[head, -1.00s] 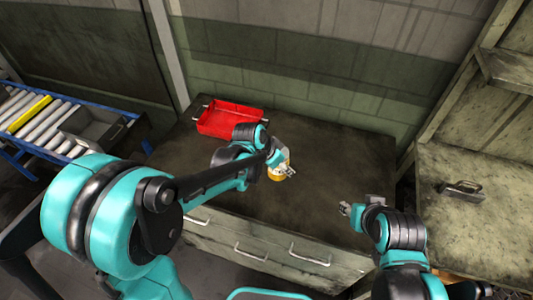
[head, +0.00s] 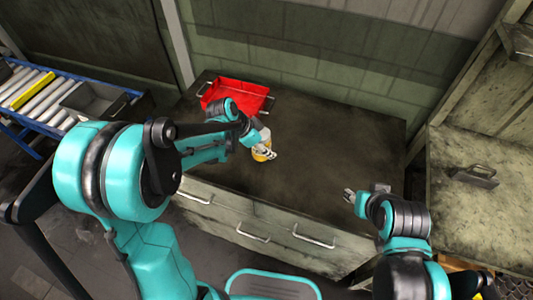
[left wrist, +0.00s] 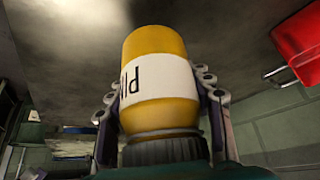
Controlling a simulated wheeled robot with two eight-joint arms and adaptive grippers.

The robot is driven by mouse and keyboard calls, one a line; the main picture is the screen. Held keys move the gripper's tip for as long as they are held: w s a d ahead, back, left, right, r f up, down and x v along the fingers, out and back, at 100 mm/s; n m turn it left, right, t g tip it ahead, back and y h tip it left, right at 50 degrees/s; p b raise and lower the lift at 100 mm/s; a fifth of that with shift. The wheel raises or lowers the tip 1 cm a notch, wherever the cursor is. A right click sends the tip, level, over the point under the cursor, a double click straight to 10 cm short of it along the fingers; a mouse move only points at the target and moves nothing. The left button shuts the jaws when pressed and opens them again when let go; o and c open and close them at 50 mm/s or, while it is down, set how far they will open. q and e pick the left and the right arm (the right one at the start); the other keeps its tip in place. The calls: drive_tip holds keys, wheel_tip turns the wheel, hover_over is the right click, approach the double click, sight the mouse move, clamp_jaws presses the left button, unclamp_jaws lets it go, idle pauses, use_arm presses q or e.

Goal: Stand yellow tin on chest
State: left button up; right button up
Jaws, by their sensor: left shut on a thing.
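The yellow tin (head: 261,155) with a white label is in my left gripper (head: 263,149), over the dark top of the chest (head: 330,150). In the left wrist view the tin (left wrist: 160,85) fills the middle, with the fingers (left wrist: 160,105) closed on both its sides. I cannot tell whether the tin touches the chest top. The chest has drawers with metal handles on its front. My right gripper (head: 352,195) is near the chest's front right edge, apart from the tin; its finger opening is unclear.
A red tray (head: 238,93) sits on the chest's back left, behind the tin; it also shows in the left wrist view (left wrist: 298,40). The chest's middle and right are clear. A roller conveyor (head: 30,95) stands left, a worn bench (head: 480,220) right.

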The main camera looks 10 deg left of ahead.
use_arm(q)
wheel_tip(320, 180, down, 4)
drive_tip(key=shift+r+b, duration=0.25)
drive_tip(key=shift+b, duration=0.45)
drive_tip(key=shift+r, duration=0.15)
drive_tip(key=o, duration=0.9)
drive_tip(key=shift+f, duration=0.2)
drive_tip(key=o, duration=0.5)
drive_tip(key=shift+c, duration=0.2)
drive_tip(key=shift+r, duration=0.15)
